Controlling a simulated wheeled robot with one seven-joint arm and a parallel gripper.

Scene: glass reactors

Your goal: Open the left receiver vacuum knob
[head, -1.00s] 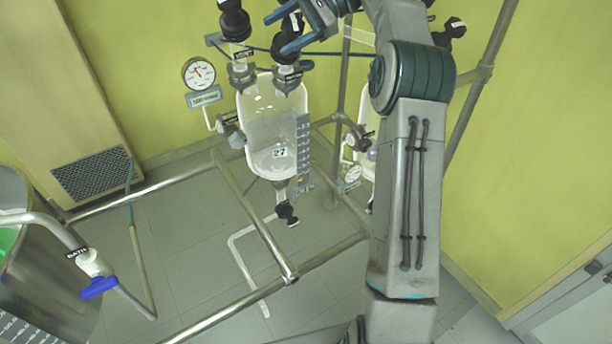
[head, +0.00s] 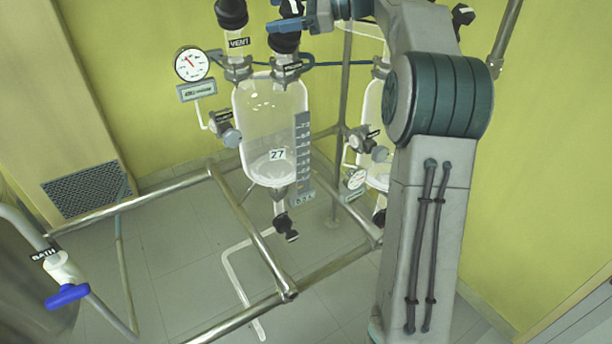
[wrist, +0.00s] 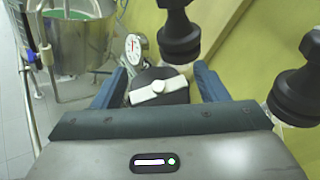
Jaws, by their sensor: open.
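The left receiver (head: 270,125) is a clear glass vessel marked 27. Black knobs stand on its top: one by the VENT label (head: 231,12), and one to its right (head: 284,42) whose label I cannot read. A grey side valve (head: 230,136) sits at its left. My gripper (head: 280,14) is at the top edge of the head view, at the right-hand top knob, partly cut off. In the wrist view my gripper (wrist: 157,76) is open, with its blue fingers on either side of a black knob (wrist: 165,75) bearing a white pointer bar. Contact cannot be told.
A pressure gauge (head: 192,63) is left of the receiver. A second vessel (head: 376,120) is partly hidden behind my arm. Metal rails (head: 245,220) cross in front. Two more black knobs stand close on the right in the wrist view (wrist: 180,40), (wrist: 297,95).

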